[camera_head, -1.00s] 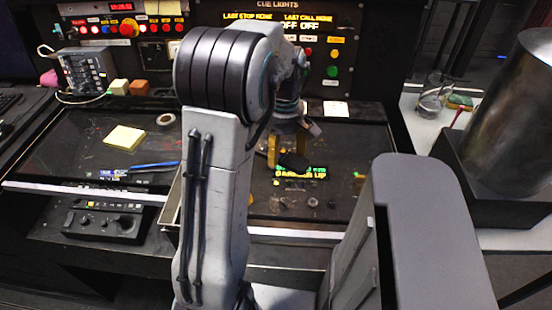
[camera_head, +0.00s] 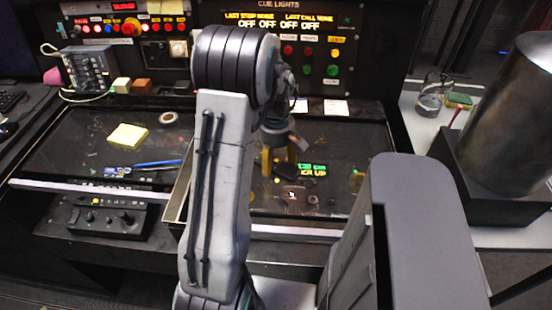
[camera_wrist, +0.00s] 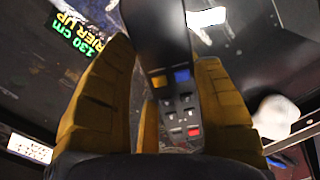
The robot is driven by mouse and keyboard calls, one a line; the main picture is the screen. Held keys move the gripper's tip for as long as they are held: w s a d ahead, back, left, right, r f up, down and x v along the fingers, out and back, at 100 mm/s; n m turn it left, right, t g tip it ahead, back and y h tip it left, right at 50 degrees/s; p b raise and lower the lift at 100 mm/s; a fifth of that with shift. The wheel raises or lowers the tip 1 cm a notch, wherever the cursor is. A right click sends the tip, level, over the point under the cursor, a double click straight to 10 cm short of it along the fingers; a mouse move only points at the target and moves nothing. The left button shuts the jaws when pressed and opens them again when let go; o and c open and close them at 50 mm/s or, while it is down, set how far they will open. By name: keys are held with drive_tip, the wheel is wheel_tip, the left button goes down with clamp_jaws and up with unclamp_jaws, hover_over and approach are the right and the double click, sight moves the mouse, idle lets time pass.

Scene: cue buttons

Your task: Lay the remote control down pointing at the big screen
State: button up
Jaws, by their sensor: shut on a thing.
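The remote control (camera_wrist: 160,38) is a long dark bar with yellow, blue and red buttons in the wrist view. It lies between the two yellow fingers of my gripper (camera_wrist: 167,115), which is shut on it. In the head view my gripper (camera_head: 278,160) hangs over the dark console top, right of my arm. There the remote is dark on dark and its outline is hard to tell. I cannot make out for certain which surface is the big screen; a dark panel (camera_head: 25,32) stands at the far left.
The cue-light panel (camera_head: 315,55) rises behind the console. Yellow sticky notes (camera_head: 127,136), a tape roll (camera_head: 167,118) and a blue pen (camera_head: 157,163) lie on the left. Green lettering (camera_head: 313,170) shows beside my gripper. A metal cylinder (camera_head: 505,120) stands at right.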

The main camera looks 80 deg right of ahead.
sight(276, 160)
drive_tip(key=o, duration=1.2)
wheel_tip(276, 160, up, 12)
drive_tip(key=shift+d+r+b, duration=0.1)
drive_tip(key=shift+b, duration=0.35)
